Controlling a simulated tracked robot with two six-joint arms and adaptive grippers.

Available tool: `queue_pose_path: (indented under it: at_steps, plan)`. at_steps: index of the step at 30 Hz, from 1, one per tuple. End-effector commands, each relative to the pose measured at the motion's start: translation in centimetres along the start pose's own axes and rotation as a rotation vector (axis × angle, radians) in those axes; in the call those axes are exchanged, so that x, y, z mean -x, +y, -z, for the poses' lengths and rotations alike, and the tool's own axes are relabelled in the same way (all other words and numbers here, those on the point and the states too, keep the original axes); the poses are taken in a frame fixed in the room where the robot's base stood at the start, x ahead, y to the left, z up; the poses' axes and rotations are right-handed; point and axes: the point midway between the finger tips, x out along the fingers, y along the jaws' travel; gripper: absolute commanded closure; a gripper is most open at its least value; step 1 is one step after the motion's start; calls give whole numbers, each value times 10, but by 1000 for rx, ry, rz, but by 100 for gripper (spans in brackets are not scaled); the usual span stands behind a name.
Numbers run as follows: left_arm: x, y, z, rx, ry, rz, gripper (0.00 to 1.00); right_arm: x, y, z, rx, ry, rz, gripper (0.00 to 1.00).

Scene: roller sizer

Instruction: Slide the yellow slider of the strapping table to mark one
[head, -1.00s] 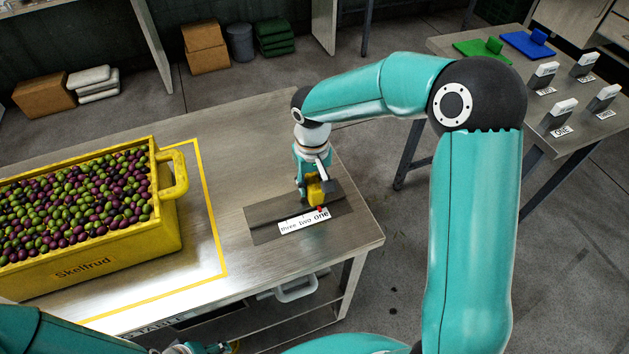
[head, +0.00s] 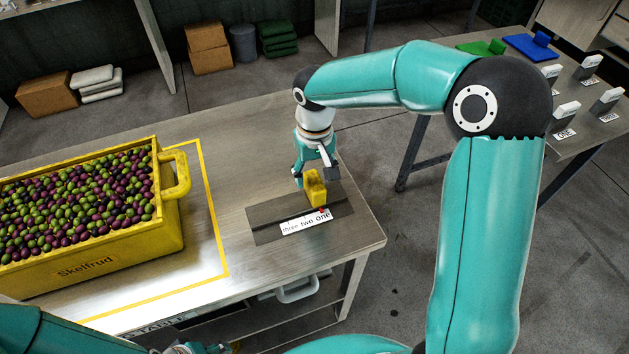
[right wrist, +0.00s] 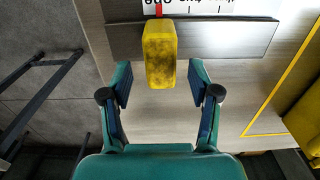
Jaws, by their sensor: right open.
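The yellow slider (head: 315,189) stands on the dark track plate (head: 265,224) of the metal table. It is at the right part of the track, by the word "one" on the white label (head: 306,222). In the right wrist view the slider (right wrist: 160,55) lines up with the red mark (right wrist: 158,10) at "one". My right gripper (right wrist: 157,84) is open and empty, with the slider just beyond its fingertips and between their lines. In the head view this gripper (head: 318,171) is just behind the slider. Of my left gripper (head: 195,348) only a part shows at the bottom edge.
A yellow crate (head: 85,265) full of olives stands left on the table, inside a yellow outline (head: 213,212). The table's right edge is close to the track. A second table (head: 590,135) at the right holds green and blue pieces and labelled blocks.

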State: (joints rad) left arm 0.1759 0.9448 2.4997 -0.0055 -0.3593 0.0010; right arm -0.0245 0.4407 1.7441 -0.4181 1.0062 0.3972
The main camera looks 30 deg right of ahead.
Motion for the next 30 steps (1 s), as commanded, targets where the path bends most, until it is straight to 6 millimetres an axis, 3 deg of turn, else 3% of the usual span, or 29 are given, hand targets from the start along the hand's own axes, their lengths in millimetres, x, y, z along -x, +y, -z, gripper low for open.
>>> queue_pose_path:
  at_steps: [6, 12, 30]
  plan:
    - [0, 0, 0, 0, 0, 0, 50, 46, 0, 1, -1, 5, 2, 39]
    - [0, 0, 0, 0, 0, 0, 50, 71, 0, 0, 0, 2, 0, 39]
    - [-1, 0, 0, 0, 0, 0, 50, 78, 0, 0, 0, -1, 0, 39]
